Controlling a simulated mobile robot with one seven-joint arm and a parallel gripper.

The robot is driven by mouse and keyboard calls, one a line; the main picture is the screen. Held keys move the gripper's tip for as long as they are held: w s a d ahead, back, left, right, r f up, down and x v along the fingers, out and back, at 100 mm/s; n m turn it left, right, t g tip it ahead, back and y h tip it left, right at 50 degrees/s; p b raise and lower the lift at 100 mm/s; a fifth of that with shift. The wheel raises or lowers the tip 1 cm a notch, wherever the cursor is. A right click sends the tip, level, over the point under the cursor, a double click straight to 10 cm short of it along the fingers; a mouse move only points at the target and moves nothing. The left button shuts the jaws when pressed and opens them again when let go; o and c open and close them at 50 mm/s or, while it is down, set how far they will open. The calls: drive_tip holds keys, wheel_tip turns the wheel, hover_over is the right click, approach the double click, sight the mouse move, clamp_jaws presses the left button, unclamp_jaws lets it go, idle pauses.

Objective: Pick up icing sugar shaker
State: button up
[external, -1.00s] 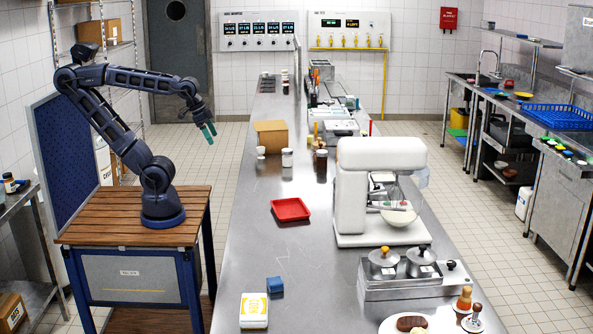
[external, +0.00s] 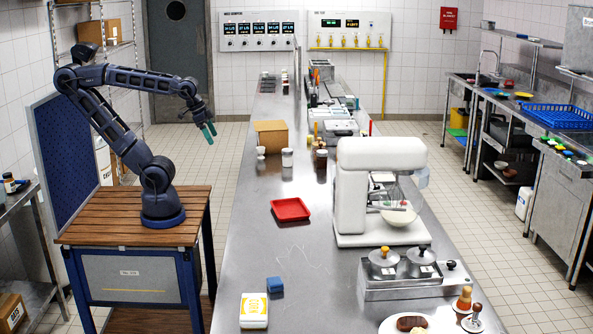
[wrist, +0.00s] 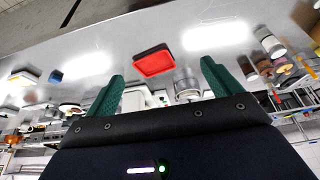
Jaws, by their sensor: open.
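My gripper (external: 208,133) hangs in the air left of the steel counter, well apart from everything on it. Its two green fingers are spread and empty; they also show in the wrist view (wrist: 163,72). Several small containers stand mid-counter: a white-lidded jar (external: 287,157), a small white cup (external: 261,152) and dark jars (external: 321,160). The white-lidded jar may be the icing sugar shaker, but its label is too small to read.
A red tray (external: 290,209) lies on the counter, with a cardboard box (external: 271,134) behind the small containers. A white mixer (external: 365,190) stands to the right. A blue block (external: 275,284) and a yellow-white pack (external: 254,310) are at the front. The counter around the tray is clear.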

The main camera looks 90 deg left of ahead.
drive_tip(key=shift+c, duration=1.3)
